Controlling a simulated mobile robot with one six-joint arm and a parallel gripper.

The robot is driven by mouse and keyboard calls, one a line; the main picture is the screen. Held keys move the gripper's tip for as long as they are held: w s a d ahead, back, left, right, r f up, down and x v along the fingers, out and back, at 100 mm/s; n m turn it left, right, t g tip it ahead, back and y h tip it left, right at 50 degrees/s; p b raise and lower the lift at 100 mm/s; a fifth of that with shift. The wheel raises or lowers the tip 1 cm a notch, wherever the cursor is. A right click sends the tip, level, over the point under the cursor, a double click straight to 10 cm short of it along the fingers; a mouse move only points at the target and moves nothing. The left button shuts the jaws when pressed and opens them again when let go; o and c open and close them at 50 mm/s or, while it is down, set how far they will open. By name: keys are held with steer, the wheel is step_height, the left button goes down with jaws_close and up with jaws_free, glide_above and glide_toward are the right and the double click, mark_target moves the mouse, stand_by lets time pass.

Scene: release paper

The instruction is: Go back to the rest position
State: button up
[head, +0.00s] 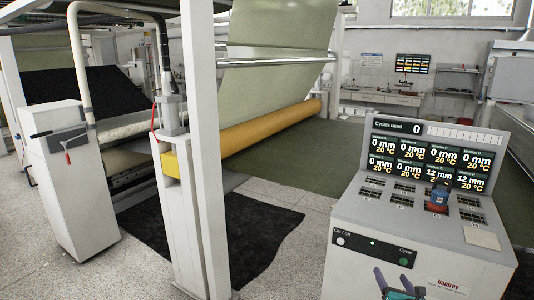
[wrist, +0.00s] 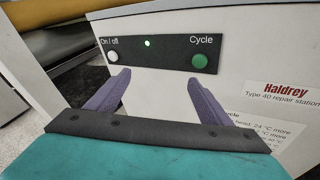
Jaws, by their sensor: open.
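My gripper (wrist: 152,90) is open and empty in the wrist view, its two purple fingers spread apart. It faces the front of a white repair station, below a dark button panel (wrist: 152,52). A white On / off button (wrist: 113,57) is by the left finger and a green Cycle button (wrist: 200,61) is by the right finger. A small green light (wrist: 147,43) is lit between them. In the head view my gripper (head: 392,272) shows at the bottom, in front of the station (head: 350,212).
The station's display (head: 428,155) reads "Cycles used 0". A blue and red item (head: 438,196) stands on its sloped top. A white post (head: 202,150), a yellow-orange roll (head: 265,130) and a white cabinet (head: 75,185) are to the left. Speckled floor (head: 290,195) lies between.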

steer(key=s+a+f+m+g, duration=0.3)
steer(key=a+f+m+g, duration=0.45)
steer(key=a+f, duration=1.45)
steer(key=s+a+f+m+g, duration=0.35)
steer(key=s+f+m, duration=0.25)
steer(key=s+f, duration=0.3)
steer(key=s+a+f+m+g, duration=0.35)
steer(key=s+f+m, duration=0.25)
steer(key=s, duration=0.4)
steer(key=s+a+m+g+y, duration=0.1)
steer(key=s+a+m+g, duration=0.1)
steer(key=s+m, duration=0.3)
steer(key=s+a+r+m+g+y, duration=0.1)
steer(key=s+a+m+g, duration=0.2)
steer(key=s, duration=0.7)
steer(key=m+g, duration=0.2)
steer(key=m, duration=0.1)
steer(key=shift+s+a+r+y, duration=0.2)
steer(key=shift+s+y, duration=0.15)
steer(key=shift+y, duration=0.05)
steer(key=shift+c, duration=0.3)
